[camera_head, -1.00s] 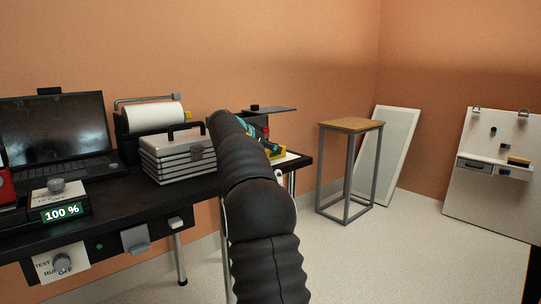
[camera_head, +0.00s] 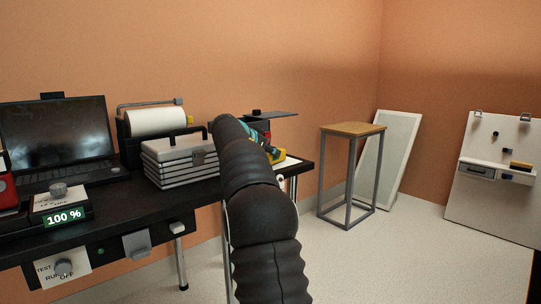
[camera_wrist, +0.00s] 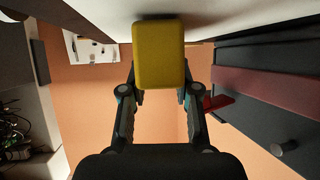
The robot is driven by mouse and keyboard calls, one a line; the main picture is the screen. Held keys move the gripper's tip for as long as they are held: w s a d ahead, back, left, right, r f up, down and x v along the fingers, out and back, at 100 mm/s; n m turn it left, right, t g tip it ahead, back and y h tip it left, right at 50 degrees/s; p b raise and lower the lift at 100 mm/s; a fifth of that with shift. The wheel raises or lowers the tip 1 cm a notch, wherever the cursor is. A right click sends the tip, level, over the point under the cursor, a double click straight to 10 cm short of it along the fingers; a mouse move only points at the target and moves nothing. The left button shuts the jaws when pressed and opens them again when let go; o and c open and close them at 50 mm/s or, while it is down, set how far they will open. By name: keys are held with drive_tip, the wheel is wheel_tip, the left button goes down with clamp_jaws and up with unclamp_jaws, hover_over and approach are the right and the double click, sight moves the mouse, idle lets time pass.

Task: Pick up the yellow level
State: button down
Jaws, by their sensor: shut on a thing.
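The yellow level (camera_wrist: 159,52) is a block with rounded edges, between the two fingers of my gripper (camera_wrist: 160,84) in the wrist view. The fingers are closed against its sides. Its upper end in that view is close to a pale surface, and I cannot tell whether they touch. My arm hides most of my gripper there.
The black bench (camera_head: 100,218) carries a laptop (camera_head: 56,135), a paper roll (camera_head: 156,121) and a stack of grey cases (camera_head: 180,160). A wooden-topped stand (camera_head: 352,128), a leaning white panel (camera_head: 398,150) and a pegboard (camera_head: 490,200) stand right. The floor between is clear.

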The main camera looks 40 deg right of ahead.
wheel_tip(320, 180, up, 4)
drive_tip(key=shift+r+p, duration=0.2)
drive_tip(key=shift+p, duration=0.5)
drive_tip(key=s+d+r+p, duration=0.1)
drive_tip(key=s+d+r, duration=0.5)
drive_tip(key=s+d, duration=0.2)
drive_tip(key=shift+d+r, duration=0.15)
drive_tip(key=shift+d, duration=0.1)
drive_tip(key=shift+a, duration=0.1)
